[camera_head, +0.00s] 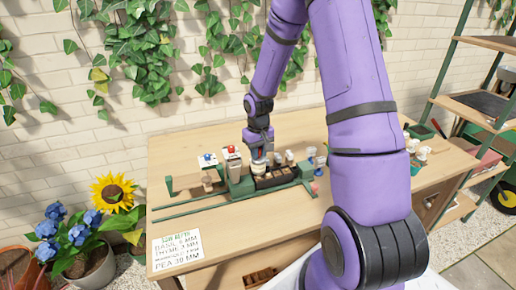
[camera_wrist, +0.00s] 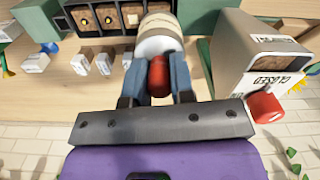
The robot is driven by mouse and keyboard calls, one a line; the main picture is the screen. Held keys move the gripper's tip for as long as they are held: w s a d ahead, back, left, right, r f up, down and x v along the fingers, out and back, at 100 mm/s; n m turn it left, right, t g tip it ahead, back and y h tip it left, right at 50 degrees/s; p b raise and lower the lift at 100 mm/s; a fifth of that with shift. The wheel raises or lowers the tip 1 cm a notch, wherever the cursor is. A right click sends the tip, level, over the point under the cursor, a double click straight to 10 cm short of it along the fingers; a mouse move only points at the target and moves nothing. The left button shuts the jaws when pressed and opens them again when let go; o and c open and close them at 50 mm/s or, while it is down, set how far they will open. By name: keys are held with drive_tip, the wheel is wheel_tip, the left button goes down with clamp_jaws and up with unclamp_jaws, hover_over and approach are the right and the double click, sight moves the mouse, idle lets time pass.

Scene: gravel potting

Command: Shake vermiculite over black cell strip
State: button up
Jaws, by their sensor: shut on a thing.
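My gripper (camera_wrist: 158,82) is shut on a red grip of a cream-and-white shaker (camera_wrist: 158,32). In the head view the shaker (camera_head: 260,157) hangs below my gripper (camera_head: 260,142), by the left part of the black cell strip (camera_head: 278,180). The strip lies along a green rail frame. The shaker hides part of the strip there. I cannot tell whether the shaker touches the strip or whether grains are falling.
A white dispenser (camera_wrist: 262,50) marked "CLOSED", with a red knob, stands close beside my gripper; a blue-knobbed one (camera_head: 208,161) is further left. Small white tags (camera_wrist: 80,63) stand by the strip. A depth sign (camera_head: 176,249) lies front left. My arm hides part of the table's right side.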

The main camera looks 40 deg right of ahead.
drive_tip(key=shift+d, duration=0.1)
drive_tip(key=shift+s+d, duration=0.2)
drive_tip(key=shift+d, duration=0.3)
drive_tip(key=shift+w+a, duration=0.15)
drive_tip(key=shift+a, duration=0.4)
drive_tip(key=shift+w+a, duration=0.15)
drive_tip(key=shift+a, duration=0.4)
drive_tip(key=shift+s+d, duration=0.15)
drive_tip(key=shift+d, duration=0.4)
drive_tip(key=shift+s+d, duration=0.15)
drive_tip(key=shift+d, duration=0.4)
drive_tip(key=shift+w+a, duration=0.2)
drive_tip(key=shift+a, duration=0.35)
drive_tip(key=shift+w+a, duration=0.15)
drive_tip(key=shift+a, duration=0.4)
drive_tip(key=shift+s+d, duration=0.2)
drive_tip(key=shift+d, duration=0.35)
drive_tip(key=shift+s+d, duration=0.15)
drive_tip(key=shift+d, duration=0.4)
